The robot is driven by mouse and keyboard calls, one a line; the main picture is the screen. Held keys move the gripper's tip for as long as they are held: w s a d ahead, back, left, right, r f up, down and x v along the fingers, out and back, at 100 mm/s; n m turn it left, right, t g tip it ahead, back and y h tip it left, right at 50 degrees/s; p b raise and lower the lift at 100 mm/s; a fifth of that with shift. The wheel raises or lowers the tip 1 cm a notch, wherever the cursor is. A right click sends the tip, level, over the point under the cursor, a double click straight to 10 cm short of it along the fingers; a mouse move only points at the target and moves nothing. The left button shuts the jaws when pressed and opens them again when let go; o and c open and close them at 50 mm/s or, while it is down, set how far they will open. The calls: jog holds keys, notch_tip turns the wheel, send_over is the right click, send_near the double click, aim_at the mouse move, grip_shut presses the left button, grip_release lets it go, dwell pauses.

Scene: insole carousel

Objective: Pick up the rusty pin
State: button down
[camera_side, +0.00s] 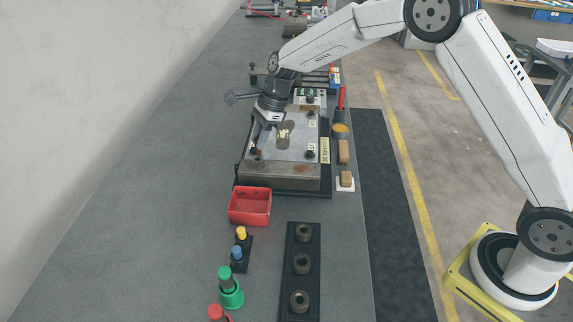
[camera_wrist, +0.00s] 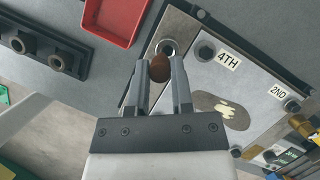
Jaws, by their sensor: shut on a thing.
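The rusty pin (camera_wrist: 160,68) shows in the wrist view as a reddish-brown rounded end between my two fingertips. My gripper (camera_wrist: 159,72) is shut on it. Just beyond it is a metal-ringed hole (camera_wrist: 167,47) near the corner of the light metal plate (camera_wrist: 205,68). I cannot tell whether the pin's lower end is still in that hole. In the side view my gripper (camera_side: 257,143) is over the near left corner of the plate (camera_side: 300,149); the pin is too small to make out there.
A red tray (camera_side: 249,206) stands close in front of the plate's block. Nearer are a dark rack with several round sockets (camera_side: 288,274), blue and yellow knobs (camera_side: 237,252) and a green piece (camera_side: 230,290). Wooden blocks (camera_side: 344,151) lie to the right. Bare bench lies at left.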

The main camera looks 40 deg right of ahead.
jog(key=s+d+r, duration=0.2)
jog(key=s+r, duration=0.7)
jog(key=s, duration=0.4)
